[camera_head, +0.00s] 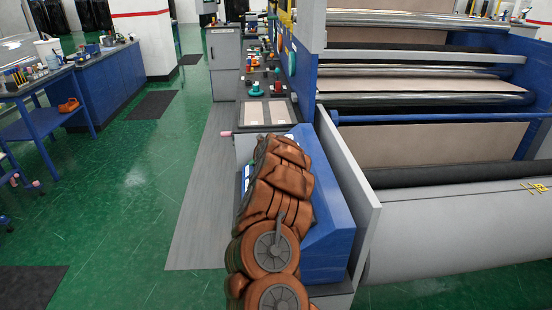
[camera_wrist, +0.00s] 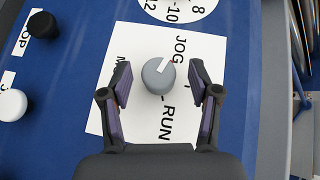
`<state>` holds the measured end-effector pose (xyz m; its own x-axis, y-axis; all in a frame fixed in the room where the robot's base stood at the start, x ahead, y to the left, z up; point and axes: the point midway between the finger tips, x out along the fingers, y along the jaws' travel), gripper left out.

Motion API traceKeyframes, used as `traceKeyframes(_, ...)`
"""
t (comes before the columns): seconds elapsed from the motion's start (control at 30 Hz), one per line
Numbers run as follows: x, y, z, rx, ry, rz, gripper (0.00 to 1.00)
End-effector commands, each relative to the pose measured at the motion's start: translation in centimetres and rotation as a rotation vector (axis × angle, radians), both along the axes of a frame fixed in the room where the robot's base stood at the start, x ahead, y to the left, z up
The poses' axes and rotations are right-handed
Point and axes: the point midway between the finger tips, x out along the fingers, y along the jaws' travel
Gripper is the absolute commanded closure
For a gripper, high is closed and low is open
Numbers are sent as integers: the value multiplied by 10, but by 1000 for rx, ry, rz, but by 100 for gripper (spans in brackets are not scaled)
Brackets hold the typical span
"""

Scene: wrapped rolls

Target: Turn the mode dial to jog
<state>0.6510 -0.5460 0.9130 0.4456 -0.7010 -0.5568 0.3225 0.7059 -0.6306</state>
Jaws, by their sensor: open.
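The mode dial (camera_wrist: 158,76) is a round grey knob on a white label plate (camera_wrist: 212,47) in the wrist view. The word JOG is printed above and right of it, and RUN below. Its white pointer mark slants up and right, near the end of JOG; the exact setting is hard to tell. My gripper (camera_wrist: 160,72) is open, with one finger left of the knob and one right, both apart from it. The left finger covers part of another word. In the head view my arm hides the dial and gripper.
The plate is on a blue panel (camera_wrist: 70,85). A black button (camera_wrist: 43,25) and a white button (camera_wrist: 12,104) lie left of it, and a round numbered scale (camera_wrist: 180,6) above. In the head view, the blue console (camera_head: 330,225) stands beside a large roller machine (camera_head: 440,200).

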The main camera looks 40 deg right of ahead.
Motion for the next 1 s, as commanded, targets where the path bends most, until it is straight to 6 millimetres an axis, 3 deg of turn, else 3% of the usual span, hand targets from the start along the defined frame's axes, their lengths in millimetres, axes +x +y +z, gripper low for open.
traceKeyframes(1.0, -31, 58, 43, 4, -6, 8, 38)
